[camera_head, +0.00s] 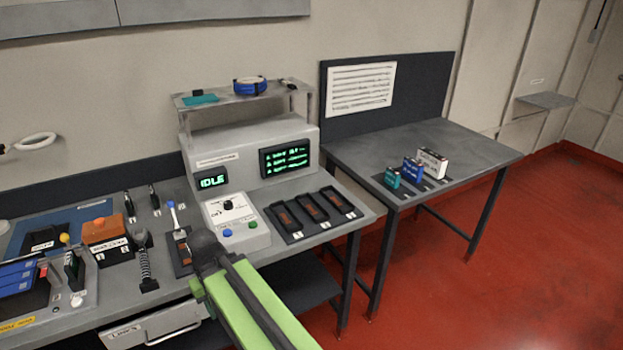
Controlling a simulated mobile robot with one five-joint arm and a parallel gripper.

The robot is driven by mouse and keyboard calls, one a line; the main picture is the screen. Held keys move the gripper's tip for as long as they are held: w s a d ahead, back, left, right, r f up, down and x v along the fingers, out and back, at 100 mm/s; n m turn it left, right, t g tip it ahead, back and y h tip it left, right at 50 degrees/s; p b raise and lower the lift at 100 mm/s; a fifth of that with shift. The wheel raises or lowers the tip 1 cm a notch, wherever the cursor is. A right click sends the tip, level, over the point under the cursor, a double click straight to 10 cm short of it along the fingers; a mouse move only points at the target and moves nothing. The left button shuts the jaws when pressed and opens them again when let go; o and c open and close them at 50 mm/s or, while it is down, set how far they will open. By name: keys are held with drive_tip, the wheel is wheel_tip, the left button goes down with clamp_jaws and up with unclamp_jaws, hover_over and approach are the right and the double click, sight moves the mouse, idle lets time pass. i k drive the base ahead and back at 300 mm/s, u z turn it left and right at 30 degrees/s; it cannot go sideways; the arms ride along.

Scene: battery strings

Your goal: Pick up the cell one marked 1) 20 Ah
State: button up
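Three small box-shaped cells stand in a row on the right-hand table (470,151). They are a teal cell (392,177), a blue cell (412,171) and a white cell (432,163) at the far right of the row. Their markings are too small to read, so I cannot tell which is marked 1) 20 Ah. My green arm rises from the bottom of the picture over the left bench, well to the left of these cells. I cannot make out gripper fingers on it.
The left bench carries a tester with a screen reading IDLE (212,181), a black tray with three slots (313,214), an orange box (104,231) and several blue blocks (17,279). A shelf (236,95) stands above the tester. The right table's right side and the red floor (520,270) are clear.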

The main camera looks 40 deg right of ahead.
sight(392, 178)
drive_tip(key=u, duration=1.55)
drive_tip(key=k, duration=0.5)
drive_tip(key=z, duration=3.05)
drive_tip(key=i, duration=0.1)
drive_tip(key=u, duration=1.25)
